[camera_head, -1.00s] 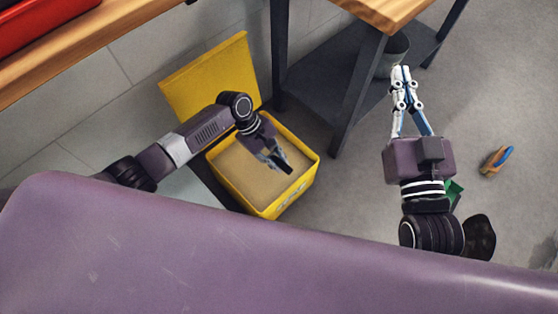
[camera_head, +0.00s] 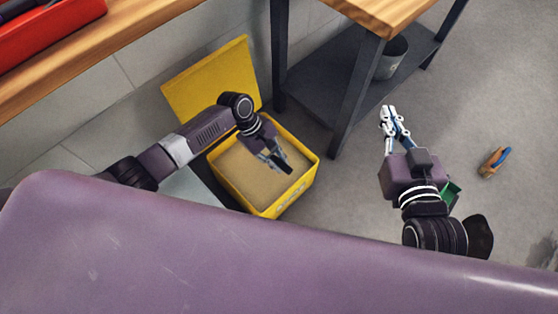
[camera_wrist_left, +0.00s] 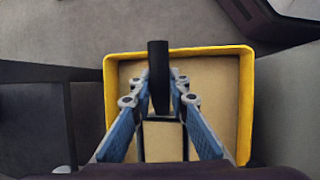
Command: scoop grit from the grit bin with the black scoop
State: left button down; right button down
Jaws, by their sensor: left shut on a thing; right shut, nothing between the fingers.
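The yellow grit bin (camera_head: 297,194) stands on the floor with its yellow lid (camera_head: 208,80) raised against the wall. Tan grit (camera_head: 244,178) fills its inside. My left gripper (camera_head: 279,160) is over the bin, shut on the black scoop (camera_head: 287,169). In the left wrist view the scoop (camera_wrist_left: 158,75) sticks out as a dark upright shape between the fingertips (camera_wrist_left: 160,105), with the bin rim (camera_wrist_left: 180,53) and grit (camera_wrist_left: 213,92) beneath. I cannot tell whether the scoop touches the grit. My right gripper (camera_head: 387,110) is shut and empty, over the floor at right.
A wooden-topped table (camera_head: 388,12) with dark legs and a lower shelf stands behind the bin; a grey bucket (camera_head: 392,58) sits on the shelf. An orange and blue object (camera_head: 495,162) lies on the floor at right. A red box (camera_head: 45,32) is on the wooden bench at upper left.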

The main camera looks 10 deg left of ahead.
pick_arm(q)
jog(key=shift+r+p, duration=0.25)
jog(key=shift+p, duration=0.05)
jog(key=shift+r, duration=0.15)
jog(key=shift+r+p, duration=0.2)
jog(key=shift+p, duration=0.35)
jog(key=shift+r+p, duration=0.25)
jog(key=shift+p, duration=0.1)
jog(key=shift+r+p, duration=0.4)
jog(key=shift+p, duration=0.2)
jog(key=shift+r+p, duration=0.2)
jog(key=shift+p, duration=0.1)
jog(key=shift+r+p, duration=0.15)
jog(key=shift+p, duration=0.15)
pick_arm(e)
jog(key=s+d+f+g+h, duration=0.1)
jog(key=s+d+f+g, duration=0.2)
jog(key=s+f+g, duration=0.2)
jog(key=s+d+f+g+h, duration=0.2)
jog(key=s+f+g, duration=0.4)
jog(key=s+f, duration=0.3)
jog(key=shift+s+d+f+m+g, duration=0.3)
jog(key=shift+s+d, duration=0.55)
jog(key=shift+s, duration=1.45)
pick_arm(q)
jog(key=shift+r, duration=0.1)
